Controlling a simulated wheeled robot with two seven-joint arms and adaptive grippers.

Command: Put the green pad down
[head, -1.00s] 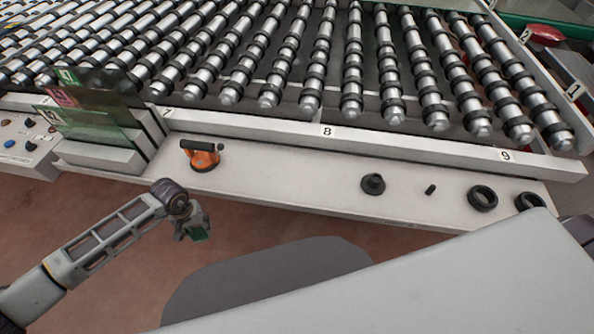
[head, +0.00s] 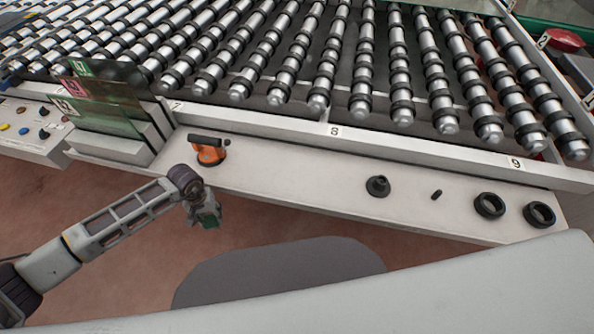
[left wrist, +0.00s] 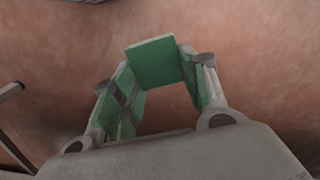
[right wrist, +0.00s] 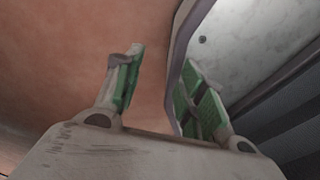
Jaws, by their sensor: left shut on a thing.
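The green pad (left wrist: 152,63) is a flat green square held at the fingertips of my left gripper (left wrist: 160,80) in the left wrist view. The gripper's own finger linings are green too. In the head view my left gripper (head: 206,212) hangs over the floor just in front of the white ledge (head: 300,198), below the orange suction cup; the pad shows there as a small dark green patch. My right gripper (right wrist: 165,78) is open with nothing between its fingers in the right wrist view; it is hidden in the head view.
On the ledge stand an orange suction cup (head: 210,153), a black cone-shaped part (head: 378,186), a small black peg (head: 437,194) and two black rings (head: 489,205). Glass sheets (head: 105,105) stand in a rack at left. The ledge's middle is clear.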

